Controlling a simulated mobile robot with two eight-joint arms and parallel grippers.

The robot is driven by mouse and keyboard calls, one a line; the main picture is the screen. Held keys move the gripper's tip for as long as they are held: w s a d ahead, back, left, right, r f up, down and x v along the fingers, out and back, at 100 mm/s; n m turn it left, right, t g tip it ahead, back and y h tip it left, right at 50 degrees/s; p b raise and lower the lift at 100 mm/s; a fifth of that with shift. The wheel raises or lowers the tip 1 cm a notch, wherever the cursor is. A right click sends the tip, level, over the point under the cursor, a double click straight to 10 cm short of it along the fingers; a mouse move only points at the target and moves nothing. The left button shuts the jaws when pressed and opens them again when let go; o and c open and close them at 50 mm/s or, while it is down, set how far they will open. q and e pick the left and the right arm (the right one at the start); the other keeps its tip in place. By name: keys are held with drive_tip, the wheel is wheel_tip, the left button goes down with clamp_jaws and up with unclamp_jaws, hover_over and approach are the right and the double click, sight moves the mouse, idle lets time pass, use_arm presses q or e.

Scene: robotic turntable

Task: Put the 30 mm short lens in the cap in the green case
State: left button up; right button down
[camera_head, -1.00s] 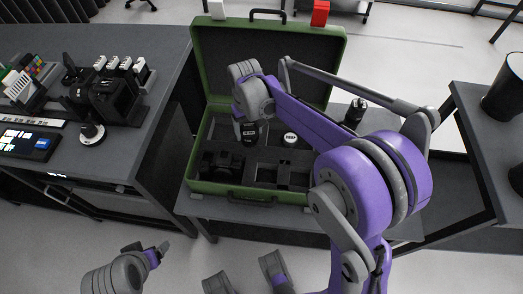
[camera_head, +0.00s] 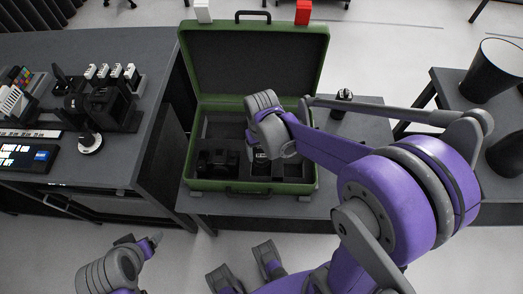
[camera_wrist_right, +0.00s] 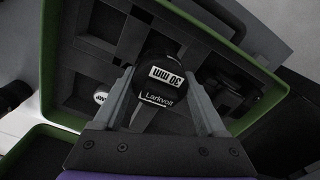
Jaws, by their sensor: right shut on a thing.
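The 30 mm short lens (camera_wrist_right: 166,78) is dark and round, with a white "30 mm" label and the word "Larkvolt" on its cap. My right gripper (camera_wrist_right: 164,98) is shut on it, one finger on each side. In the head view the right gripper (camera_head: 262,150) is over the inside of the open green case (camera_head: 250,188), with the lens (camera_head: 261,156) partly hidden under it. I cannot tell whether the lens touches the case floor. My left gripper (camera_head: 156,238) is low at the left, away from the case; its finger gap is unclear.
A dark camera (camera_head: 217,163) lies in the case's left part. Another white-topped round item (camera_wrist_right: 100,97) sits in the case. A small dark item (camera_head: 343,97) stands on the table right of the case. The raised lid (camera_head: 255,60) stands behind. Equipment crowds the left table (camera_head: 150,50).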

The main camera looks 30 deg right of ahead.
sight(261, 163)
drive_tip(key=shift+f+b, duration=2.2)
drive_tip(key=shift+f, duration=0.65)
drive_tip(key=shift+f+b, duration=0.5)
drive_tip(key=shift+f, duration=0.1)
drive_tip(key=shift+r, duration=0.35)
drive_tip(key=shift+f, duration=0.55)
idle(1.1)
unclamp_jaws()
wheel_tip(261, 163, up, 11)
drive_tip(key=shift+f+p, duration=0.1)
drive_tip(key=shift+p, duration=0.95)
